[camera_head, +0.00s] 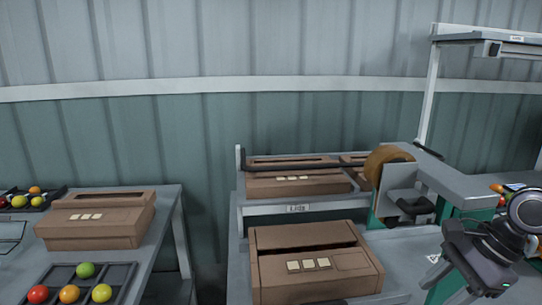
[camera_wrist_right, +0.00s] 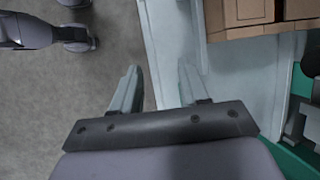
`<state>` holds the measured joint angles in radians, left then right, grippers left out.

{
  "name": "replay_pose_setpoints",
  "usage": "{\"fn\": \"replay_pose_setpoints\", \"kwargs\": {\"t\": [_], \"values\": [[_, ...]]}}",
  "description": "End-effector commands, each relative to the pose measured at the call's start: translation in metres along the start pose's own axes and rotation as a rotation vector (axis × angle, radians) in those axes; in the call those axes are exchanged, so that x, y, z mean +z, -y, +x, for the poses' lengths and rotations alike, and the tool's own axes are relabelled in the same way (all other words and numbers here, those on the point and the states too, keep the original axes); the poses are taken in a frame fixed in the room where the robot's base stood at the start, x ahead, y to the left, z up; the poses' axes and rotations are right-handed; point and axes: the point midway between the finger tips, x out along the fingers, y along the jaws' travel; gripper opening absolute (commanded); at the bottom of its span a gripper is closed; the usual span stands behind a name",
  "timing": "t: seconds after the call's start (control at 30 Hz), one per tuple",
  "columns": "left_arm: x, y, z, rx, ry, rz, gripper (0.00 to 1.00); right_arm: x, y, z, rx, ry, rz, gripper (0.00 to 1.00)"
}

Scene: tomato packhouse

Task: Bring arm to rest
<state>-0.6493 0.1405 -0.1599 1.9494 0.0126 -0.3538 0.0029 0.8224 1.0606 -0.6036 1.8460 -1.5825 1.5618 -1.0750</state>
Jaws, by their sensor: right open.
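My right arm (camera_head: 490,245) comes in at the lower right of the head view, beside the front carton. Its fingertips cannot be made out there. In the right wrist view my right gripper (camera_wrist_right: 160,72) is open, with its two fingers apart and nothing between them. Below the fingers are the grey floor and the edge of a pale bench. My left gripper is not in view.
A carton (camera_head: 315,268) stands on the middle bench, with more cartons (camera_head: 295,184) on a shelf behind. A tape roll (camera_head: 387,163) sits right of them. On the left table (camera_head: 155,238) are a carton (camera_head: 95,232) and a dark tomato tray (camera_head: 122,277).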

Motion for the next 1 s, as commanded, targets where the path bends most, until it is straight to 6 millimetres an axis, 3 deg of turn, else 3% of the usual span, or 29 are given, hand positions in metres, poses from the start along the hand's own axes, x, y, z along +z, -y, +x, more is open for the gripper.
{"fn": "replay_pose_setpoints", "kwargs": {"t": [0.03,0.1,0.2,0.4,0.5,0.6,0.73,0.87,1.0], "values": [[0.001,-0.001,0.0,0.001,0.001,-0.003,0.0,0.026,0.0,0.016,-0.015,0.109,0.013,0.44],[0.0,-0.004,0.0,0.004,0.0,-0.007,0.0,0.06,0.002,0.029,-0.047,0.263,0.053,0.44],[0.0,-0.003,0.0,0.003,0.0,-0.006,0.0,0.108,0.004,0.037,-0.082,0.491,0.139,0.44],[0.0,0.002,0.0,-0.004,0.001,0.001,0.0,0.181,0.01,0.025,-0.109,0.946,0.413,0.44],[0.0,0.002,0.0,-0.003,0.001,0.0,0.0,0.201,0.016,0.01,-0.107,1.163,0.595,0.44],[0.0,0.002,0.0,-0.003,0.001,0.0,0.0,0.208,0.025,-0.006,-0.096,1.367,0.802,0.44],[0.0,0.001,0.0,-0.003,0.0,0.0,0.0,0.198,0.037,-0.02,-0.074,1.604,1.11,0.44],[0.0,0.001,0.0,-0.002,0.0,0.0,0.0,0.17,0.046,-0.024,-0.05,1.805,1.453,0.44],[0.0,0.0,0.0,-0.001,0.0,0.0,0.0,0.127,0.046,-0.011,-0.029,1.973,1.863,0.44]]}}
